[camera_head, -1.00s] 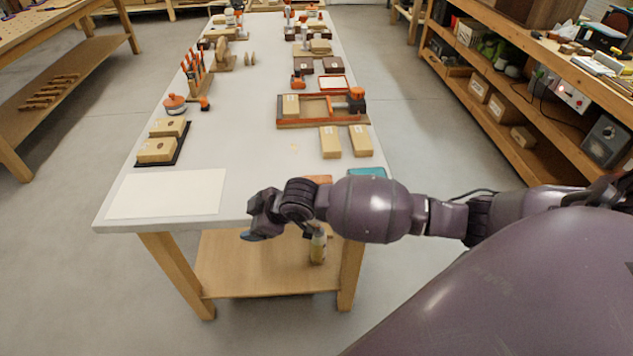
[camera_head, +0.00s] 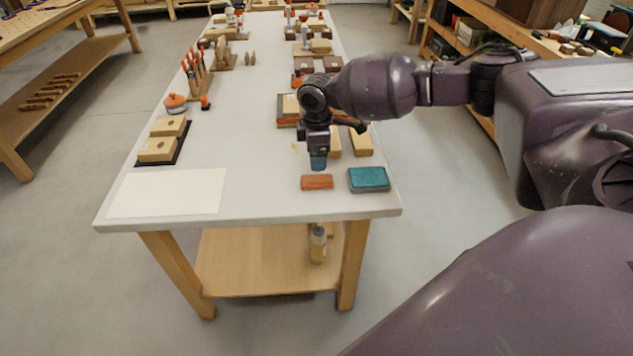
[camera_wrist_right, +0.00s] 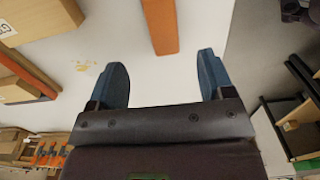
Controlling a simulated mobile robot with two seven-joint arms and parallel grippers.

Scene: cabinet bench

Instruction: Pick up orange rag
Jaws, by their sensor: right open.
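The orange rag (camera_head: 317,182) is a small flat orange block-like piece lying near the front edge of the white table (camera_head: 262,192). In the right wrist view the orange rag (camera_wrist_right: 161,24) shows at the top, ahead of the fingers and between their lines. My right gripper (camera_head: 318,162) is above the table, just behind the rag in the head view, pointing down. Its two blue fingers (camera_wrist_right: 160,82) are spread wide with nothing between them. My left gripper is not in view.
A teal block (camera_head: 368,179) lies just right of the rag. Wooden blocks (camera_head: 361,143) and an orange-brown tray (camera_head: 288,123) lie behind the gripper. A white sheet (camera_head: 167,193) covers the front left. The table between the sheet and the rag is clear.

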